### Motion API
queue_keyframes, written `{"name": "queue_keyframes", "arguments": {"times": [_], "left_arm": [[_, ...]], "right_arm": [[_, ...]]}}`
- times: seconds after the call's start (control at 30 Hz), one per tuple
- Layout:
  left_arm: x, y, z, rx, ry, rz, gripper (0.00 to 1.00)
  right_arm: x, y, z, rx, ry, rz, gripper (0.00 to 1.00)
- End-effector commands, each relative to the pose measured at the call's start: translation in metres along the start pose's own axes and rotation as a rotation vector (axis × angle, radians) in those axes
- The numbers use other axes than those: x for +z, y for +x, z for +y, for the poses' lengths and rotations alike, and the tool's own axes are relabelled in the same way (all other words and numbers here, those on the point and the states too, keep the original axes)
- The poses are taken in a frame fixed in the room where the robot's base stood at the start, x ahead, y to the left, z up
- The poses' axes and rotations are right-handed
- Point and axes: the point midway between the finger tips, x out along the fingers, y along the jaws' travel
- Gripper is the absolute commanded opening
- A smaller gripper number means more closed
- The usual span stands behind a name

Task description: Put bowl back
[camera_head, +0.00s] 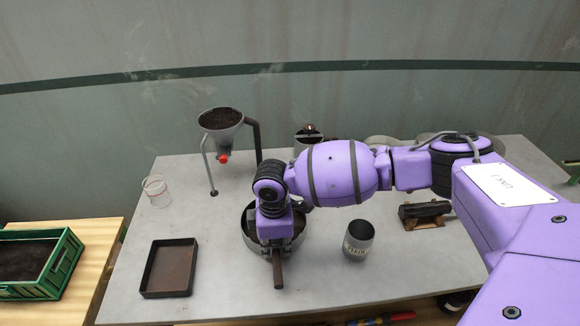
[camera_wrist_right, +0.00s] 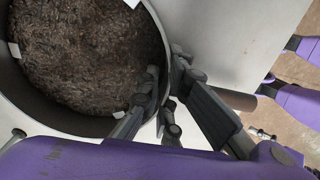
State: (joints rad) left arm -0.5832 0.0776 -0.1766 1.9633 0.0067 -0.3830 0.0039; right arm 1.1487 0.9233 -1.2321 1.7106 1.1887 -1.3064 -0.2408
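The bowl is a round grey metal pan (camera_head: 247,236) with a straight brown handle (camera_head: 279,272). It is on the grey table in the head view, partly hidden under my right gripper. In the right wrist view the bowl (camera_wrist_right: 150,35) fills the upper left and holds dark brown shredded material (camera_wrist_right: 85,55); its handle (camera_wrist_right: 238,99) shows behind a finger. My right gripper (camera_head: 277,246) points down at the bowl's near side, where the handle joins. In the wrist view its fingers (camera_wrist_right: 165,70) are close together with the rim between them. My left gripper is out of view.
A funnel on legs (camera_head: 221,119) stands behind the bowl. A labelled cup (camera_head: 358,240) is close to its right, a brown tray (camera_head: 169,268) to its left. A clear glass (camera_head: 157,191) stands farther left. A dark roll on a wooden stand (camera_head: 424,214) sits right. A green crate (camera_head: 65,262) is beside the table.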

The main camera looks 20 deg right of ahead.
Motion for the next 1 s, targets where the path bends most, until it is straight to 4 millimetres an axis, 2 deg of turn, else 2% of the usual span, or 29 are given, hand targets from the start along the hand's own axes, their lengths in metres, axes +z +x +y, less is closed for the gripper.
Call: {"name": "queue_keyframes", "arguments": {"times": [0.03,0.13,0.17,0.43,0.57,0.67,1.0], "left_arm": [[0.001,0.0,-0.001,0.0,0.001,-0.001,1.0],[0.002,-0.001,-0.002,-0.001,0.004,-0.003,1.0],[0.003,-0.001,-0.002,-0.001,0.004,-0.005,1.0],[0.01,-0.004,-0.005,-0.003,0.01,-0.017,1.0],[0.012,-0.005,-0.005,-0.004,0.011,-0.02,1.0],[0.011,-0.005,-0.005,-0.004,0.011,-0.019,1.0],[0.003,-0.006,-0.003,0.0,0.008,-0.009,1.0]], "right_arm": [[0.0,0.0,0.0,0.001,0.0,0.0,0.09],[0.0,0.0,0.0,0.0,0.0,0.0,0.22],[0.0,0.0,0.0,0.0,0.0,0.0,0.23],[0.0,-0.001,0.0,0.001,-0.001,0.0,0.23],[-0.001,-0.009,0.001,0.002,-0.001,0.001,0.23],[0.0,-0.025,0.002,0.004,0.0,0.001,0.23],[-0.001,-0.097,0.001,0.005,-0.001,0.001,0.23]]}}
